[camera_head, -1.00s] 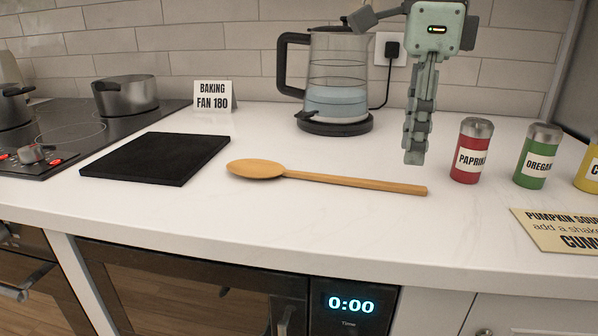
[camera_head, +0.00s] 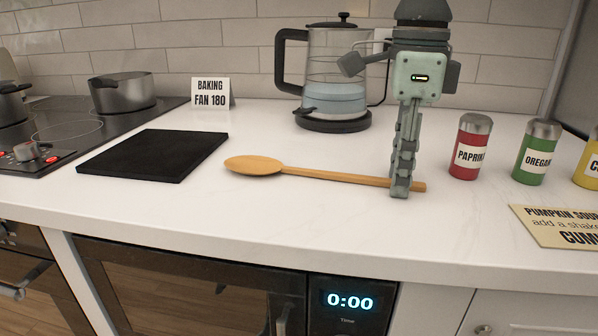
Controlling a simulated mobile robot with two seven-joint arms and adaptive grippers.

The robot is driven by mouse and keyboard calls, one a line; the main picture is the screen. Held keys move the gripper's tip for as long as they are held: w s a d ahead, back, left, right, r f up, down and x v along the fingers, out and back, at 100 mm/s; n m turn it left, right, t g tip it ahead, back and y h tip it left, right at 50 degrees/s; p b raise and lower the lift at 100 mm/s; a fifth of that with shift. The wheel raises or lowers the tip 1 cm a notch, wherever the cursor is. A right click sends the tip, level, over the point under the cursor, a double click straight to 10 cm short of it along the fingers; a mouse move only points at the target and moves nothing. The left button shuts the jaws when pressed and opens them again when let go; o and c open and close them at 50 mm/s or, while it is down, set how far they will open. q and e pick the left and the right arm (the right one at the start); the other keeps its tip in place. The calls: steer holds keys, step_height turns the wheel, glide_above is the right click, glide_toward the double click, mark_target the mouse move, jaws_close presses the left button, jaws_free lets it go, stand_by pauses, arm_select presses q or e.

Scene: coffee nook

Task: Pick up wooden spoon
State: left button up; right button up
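The wooden spoon (camera_head: 318,174) lies on the white counter in the head view, its bowl to the left and its handle pointing right. My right gripper (camera_head: 400,190) points down at the right end of the handle. Its fingers overlap the handle in the picture and hide a short piece of it; the handle's tip shows just right of them. I see the fingers edge-on, so I cannot tell whether they are open or shut on the handle. My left gripper is not in view.
A red paprika shaker (camera_head: 470,148) and a green oregano shaker (camera_head: 536,153) stand right of the gripper. A glass kettle (camera_head: 334,85) stands behind it. A black board (camera_head: 155,155) lies left of the spoon.

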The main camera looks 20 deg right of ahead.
steer(key=shift+c, duration=0.5)
steer(key=c, duration=0.7)
jaws_close()
steer(key=shift+r, duration=0.45)
steer(key=r, duration=0.4)
steer(key=shift+w+a, duration=0.15)
steer(key=shift+w, duration=0.1)
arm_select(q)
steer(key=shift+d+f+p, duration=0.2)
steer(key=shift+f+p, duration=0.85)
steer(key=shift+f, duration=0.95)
arm_select(e)
steer(key=w+a+r, duration=0.6)
steer(key=w+a, duration=0.1)
steer(key=w, duration=0.1)
steer(key=shift+w+r, duration=0.2)
steer(key=shift+w, duration=0.15)
